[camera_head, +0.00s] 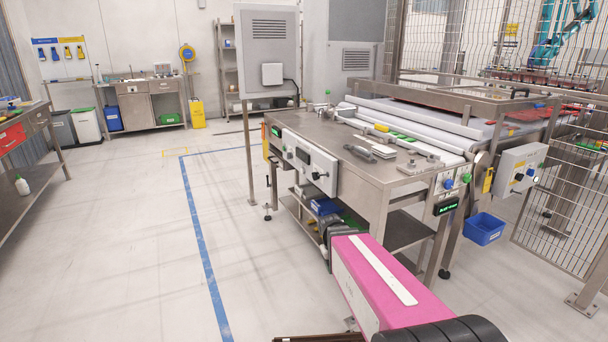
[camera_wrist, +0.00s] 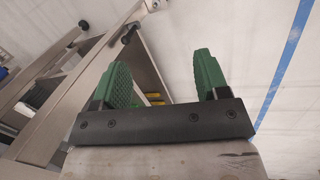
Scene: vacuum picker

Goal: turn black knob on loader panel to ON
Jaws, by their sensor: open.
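A white control panel (camera_head: 310,163) is set in the front side of the steel table, with dark knobs on its face. A second, grey control box (camera_head: 520,168) stands at the table's right end and carries a dark knob and yellow labels. The lettering on both is too small to read, so I cannot tell which is the loader panel. My gripper (camera_wrist: 163,72) is open, its two green fingers apart with nothing held between them. In the head view my pink arm reaches low in front of the table, below the white panel. No knob is recognisable in the wrist view.
The steel table (camera_head: 345,138) carries loose tools and rollers. A blue bin (camera_head: 484,229) hangs at its right end, near wire fencing (camera_head: 570,205). A grey cabinet on a post (camera_head: 268,55) rises behind the table. The floor left of the blue line (camera_head: 205,250) is clear.

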